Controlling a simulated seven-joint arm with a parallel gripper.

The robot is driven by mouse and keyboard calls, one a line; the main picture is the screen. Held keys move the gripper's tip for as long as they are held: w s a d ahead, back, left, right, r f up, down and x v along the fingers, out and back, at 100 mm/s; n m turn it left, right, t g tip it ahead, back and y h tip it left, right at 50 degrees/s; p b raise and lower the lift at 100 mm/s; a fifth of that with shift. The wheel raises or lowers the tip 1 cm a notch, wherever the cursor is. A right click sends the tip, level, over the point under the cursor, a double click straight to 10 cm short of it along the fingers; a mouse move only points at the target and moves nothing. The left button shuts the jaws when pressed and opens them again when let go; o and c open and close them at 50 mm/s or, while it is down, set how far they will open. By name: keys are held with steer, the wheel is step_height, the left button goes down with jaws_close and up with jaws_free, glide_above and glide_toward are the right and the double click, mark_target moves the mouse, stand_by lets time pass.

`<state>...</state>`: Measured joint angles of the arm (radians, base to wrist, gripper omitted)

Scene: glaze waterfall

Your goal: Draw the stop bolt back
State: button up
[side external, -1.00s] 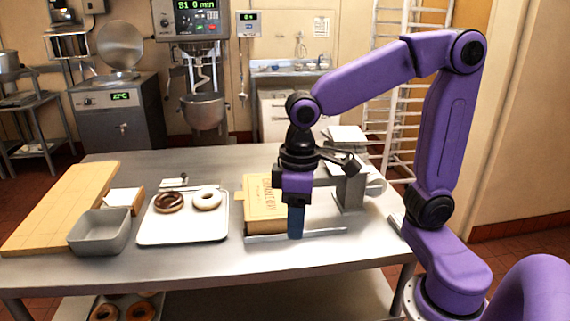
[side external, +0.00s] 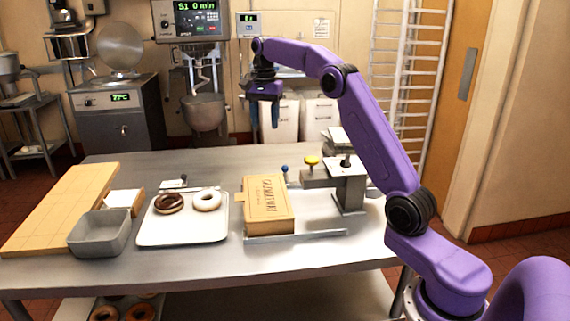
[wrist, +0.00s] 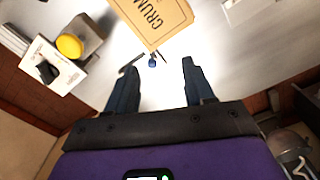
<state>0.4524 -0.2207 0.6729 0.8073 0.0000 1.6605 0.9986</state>
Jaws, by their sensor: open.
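A small blue knob on a dark stem (side external: 285,169) shows just behind the box; it may be the stop bolt's handle. In the wrist view the blue knob (wrist: 152,62) lies between my fingers in the picture, well below them. My gripper (side external: 265,122) is open and empty, raised high beyond the table's back part. Its two dark blue fingers (wrist: 160,72) point down, apart from everything.
A tan lettered box (side external: 268,208) stands beside the bracket, behind a metal rail (side external: 295,236). A white tray (side external: 180,237) with two donuts, a grey bin (side external: 98,232) and a wooden board (side external: 60,208) are on the left. The table's front is clear.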

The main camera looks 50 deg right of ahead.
mark_target(286, 175)
steer(key=d+m, duration=0.4)
steer(key=d, duration=0.5)
steer(key=f, duration=1.7)
steer(key=shift+s+a+f, duration=0.15)
steer(key=shift+s+f, duration=0.2)
steer(key=shift+s, duration=0.05)
